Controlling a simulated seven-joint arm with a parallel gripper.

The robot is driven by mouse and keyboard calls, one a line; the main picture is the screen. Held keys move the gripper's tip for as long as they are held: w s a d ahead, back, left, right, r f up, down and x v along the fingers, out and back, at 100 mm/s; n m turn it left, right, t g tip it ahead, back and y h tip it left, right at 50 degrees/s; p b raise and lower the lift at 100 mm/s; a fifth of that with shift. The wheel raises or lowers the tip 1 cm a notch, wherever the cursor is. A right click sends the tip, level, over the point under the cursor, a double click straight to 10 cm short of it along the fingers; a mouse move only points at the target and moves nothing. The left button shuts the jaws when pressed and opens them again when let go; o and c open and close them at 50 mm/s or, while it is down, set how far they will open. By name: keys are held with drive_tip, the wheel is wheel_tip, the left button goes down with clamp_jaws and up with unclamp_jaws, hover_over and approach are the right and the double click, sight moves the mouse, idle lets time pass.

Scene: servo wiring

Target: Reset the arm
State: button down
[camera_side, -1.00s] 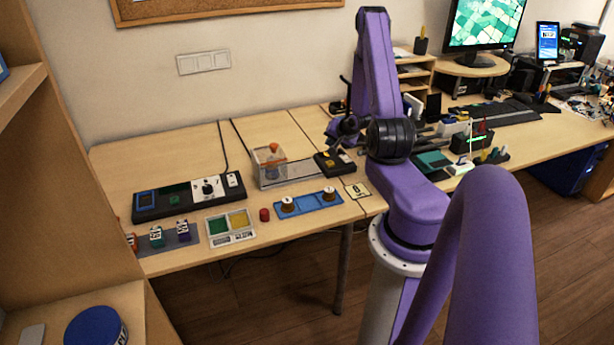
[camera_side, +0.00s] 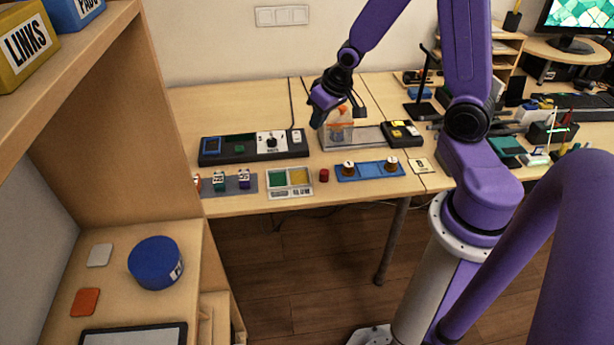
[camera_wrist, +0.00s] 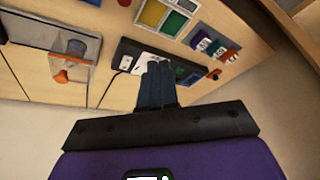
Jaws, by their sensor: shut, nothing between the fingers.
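My gripper (camera_side: 323,115) is above the table in the side view, to the left of the clear box with the orange-topped part (camera_side: 340,122). It is shut and empty, and its fingers point down. In the wrist view the closed dark fingers (camera_wrist: 157,84) are pressed together in front of the black control panel (camera_wrist: 127,62). The panel also shows in the side view (camera_side: 240,149), left of and below the gripper. The gripper looks apart from both the panel and the clear box.
On the table (camera_side: 230,105) are a blue tray with two spools (camera_side: 370,171), a green and yellow tray (camera_side: 289,183), a red cylinder (camera_side: 324,175), small labelled blocks on a grey strip (camera_side: 232,187) and a black box with yellow keys (camera_side: 401,134). A wooden shelf (camera_side: 130,110) stands at left.

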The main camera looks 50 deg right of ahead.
drive_tip(key=s+a+r+n+g+y, duration=0.1)
drive_tip(key=s+a+r+n, duration=0.1)
drive_tip(key=s+a+n, duration=0.3)
drive_tip(key=s+a+r+n+g, duration=0.1)
drive_tip(key=s+a+r+n, duration=0.15)
drive_tip(key=s+a, duration=0.4)
drive_tip(key=s+a+r+n+g, duration=0.1)
drive_tip(key=s+n, duration=0.2)
drive_tip(key=s, duration=0.3)
drive_tip(key=s+a+r+n+g, duration=0.1)
drive_tip(key=s+r+n, duration=0.1)
drive_tip(key=s, duration=0.5)
drive_tip(key=shift+r+n+h, duration=0.25)
drive_tip(key=shift+n+h, duration=0.05)
drive_tip(key=shift+n, duration=0.25)
